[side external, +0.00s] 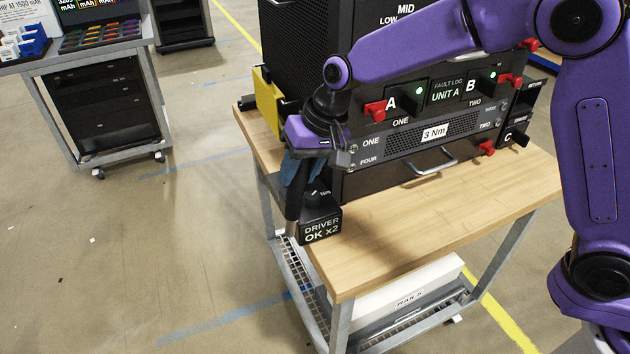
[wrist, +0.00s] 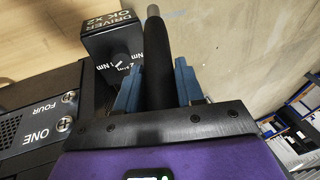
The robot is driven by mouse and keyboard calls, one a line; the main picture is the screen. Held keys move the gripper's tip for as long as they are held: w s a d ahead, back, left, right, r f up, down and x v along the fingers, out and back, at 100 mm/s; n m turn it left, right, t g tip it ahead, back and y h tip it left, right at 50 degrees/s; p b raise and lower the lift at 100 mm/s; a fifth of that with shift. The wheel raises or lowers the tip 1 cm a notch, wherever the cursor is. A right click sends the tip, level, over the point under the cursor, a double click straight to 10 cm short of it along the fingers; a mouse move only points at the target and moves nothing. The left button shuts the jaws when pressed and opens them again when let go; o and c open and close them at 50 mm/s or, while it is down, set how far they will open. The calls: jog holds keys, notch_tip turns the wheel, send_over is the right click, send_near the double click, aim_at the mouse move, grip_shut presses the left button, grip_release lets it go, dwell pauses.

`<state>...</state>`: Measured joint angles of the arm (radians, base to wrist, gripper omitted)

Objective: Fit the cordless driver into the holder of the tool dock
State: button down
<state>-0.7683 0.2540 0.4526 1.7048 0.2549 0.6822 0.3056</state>
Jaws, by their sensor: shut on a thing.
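The cordless driver (side external: 293,204) is a dark cylinder with a silver tip; it hangs upright with the tip down. My gripper (side external: 294,178) is shut on it with blue fingers. In the wrist view the driver (wrist: 157,50) runs between both fingers, its tip pointing away from the gripper. The tool dock (side external: 321,220) is a black box labelled "DRIVER OK x2" at the bench's left front corner. In the wrist view the dock (wrist: 112,38) shows a dial marked Nm, close to the left of the driver. I cannot tell whether they touch, and I cannot make out the holder's opening.
The wooden bench top (side external: 430,215) is clear to the right of the dock. The rack unit (side external: 430,125), with red levers and a handle, stands behind the dock. A yellow part (side external: 267,100) is at the rack's left side. Another cart (side external: 95,100) stands apart at the left.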

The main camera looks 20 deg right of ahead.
jog(key=w+a+r+n+t+h, duration=0.1)
jog(key=w+a+r+n, duration=0.15)
jog(key=w+r, duration=0.4)
jog(key=w+d+r+m+t+h, duration=0.1)
jog(key=w+d+m+h, duration=0.1)
jog(key=w+d, duration=0.4)
jog(key=w+m, duration=0.1)
jog(key=w, duration=0.2)
jog(key=shift+r, duration=0.15)
jog(key=shift+d, duration=0.1)
jog(key=shift+f, duration=5.3)
jog(key=c, duration=0.6)
grip_release()
jog(key=shift+f, duration=0.1)
jog(key=v, duration=1.7)
jog(key=shift+s+a+r, duration=0.2)
jog(key=shift+s+a, duration=0.05)
jog(key=shift+a, duration=0.05)
